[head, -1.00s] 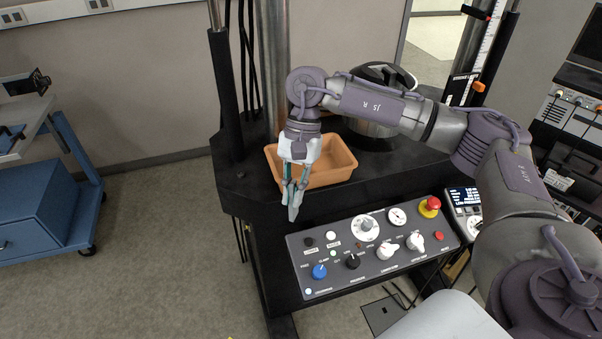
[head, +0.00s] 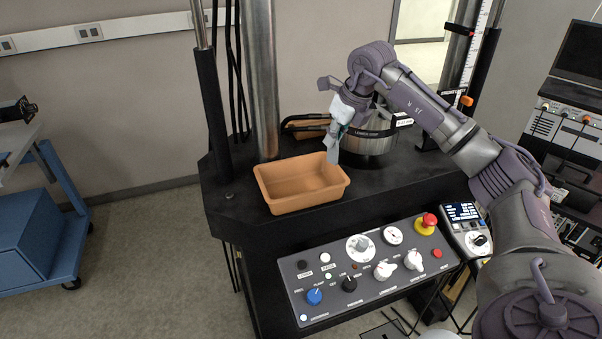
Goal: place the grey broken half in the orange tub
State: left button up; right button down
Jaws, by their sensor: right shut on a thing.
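The orange tub (head: 308,200) stands on the black machine base, left of the round metal fixture, and looks empty. My right gripper (head: 336,138) is above and behind the tub's right rear corner, pointing down. It is shut on the grey broken half (head: 333,152), a thin grey piece hanging below the fingers. The fingers are small and partly hidden by the wrist, so the exact grip is hard to see. The piece's lower end overlaps the tub's back right rim in the picture; I cannot tell if they touch. My left gripper is not in view.
A round metal fixture (head: 369,140) with a black band stands right behind the gripper. Upright columns (head: 262,80) rise behind the tub. A control panel (head: 370,268) with knobs and a red button is in front. A blue cart (head: 35,235) stands at the left.

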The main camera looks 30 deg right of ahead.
jog(key=w+a+f+p, duration=0.1)
jog(key=a+f, duration=0.1)
jog(key=f, duration=0.1)
jog(key=w+a+f+p, duration=0.1)
jog(key=a+f, duration=0.1)
jog(key=w+a+f+p, duration=0.1)
jog(key=a+f, duration=0.1)
jog(key=f, duration=0.1)
jog(key=shift+w+a+f, duration=0.3)
jog(key=shift+w+a, duration=0.1)
jog(key=c, duration=1.7)
grip_release()
jog(key=shift+f, duration=0.1)
jog(key=o, duration=0.5)
jog(key=shift+c, duration=0.2)
